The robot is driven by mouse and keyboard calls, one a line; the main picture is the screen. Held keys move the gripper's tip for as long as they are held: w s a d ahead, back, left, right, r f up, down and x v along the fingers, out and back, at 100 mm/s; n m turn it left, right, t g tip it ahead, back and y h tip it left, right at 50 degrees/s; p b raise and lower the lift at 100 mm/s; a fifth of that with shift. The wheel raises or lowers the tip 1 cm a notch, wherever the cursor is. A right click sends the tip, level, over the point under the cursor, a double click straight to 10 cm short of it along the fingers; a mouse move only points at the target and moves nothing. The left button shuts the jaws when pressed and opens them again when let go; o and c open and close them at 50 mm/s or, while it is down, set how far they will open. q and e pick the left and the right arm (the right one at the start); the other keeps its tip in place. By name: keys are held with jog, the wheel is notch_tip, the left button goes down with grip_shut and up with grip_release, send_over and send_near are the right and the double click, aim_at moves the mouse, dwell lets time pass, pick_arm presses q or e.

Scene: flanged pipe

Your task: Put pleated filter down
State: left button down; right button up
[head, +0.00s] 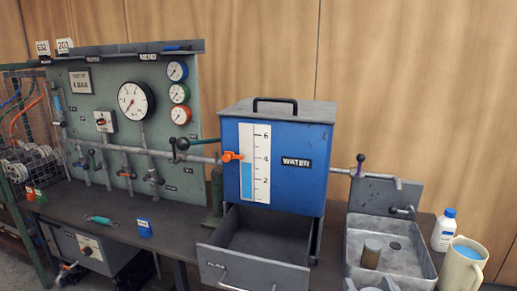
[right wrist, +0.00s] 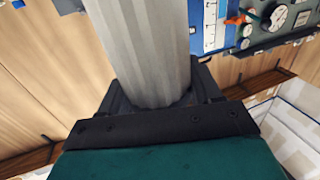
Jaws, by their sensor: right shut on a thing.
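The pleated filter (right wrist: 147,50) is a grey ribbed cylinder that fills the upper middle of the right wrist view. My right gripper (right wrist: 160,98) is shut on it, with dark fingers on both sides. My left gripper is not in view.
A blue water tank (head: 300,187) with an open grey drawer (head: 258,244) stands left of the sink. A white bottle (head: 444,230) and a beige jug (head: 461,265) stand right of it. The bench (head: 170,230) has clear room near a small blue item (head: 144,228).

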notch_tip(320, 180, up, 3)
jog(key=p, duration=0.2)
jog(key=shift+s+r+p, duration=0.15)
jog(key=shift+r+p, duration=0.05)
jog(key=shift+p, duration=0.1)
dwell(0.3)
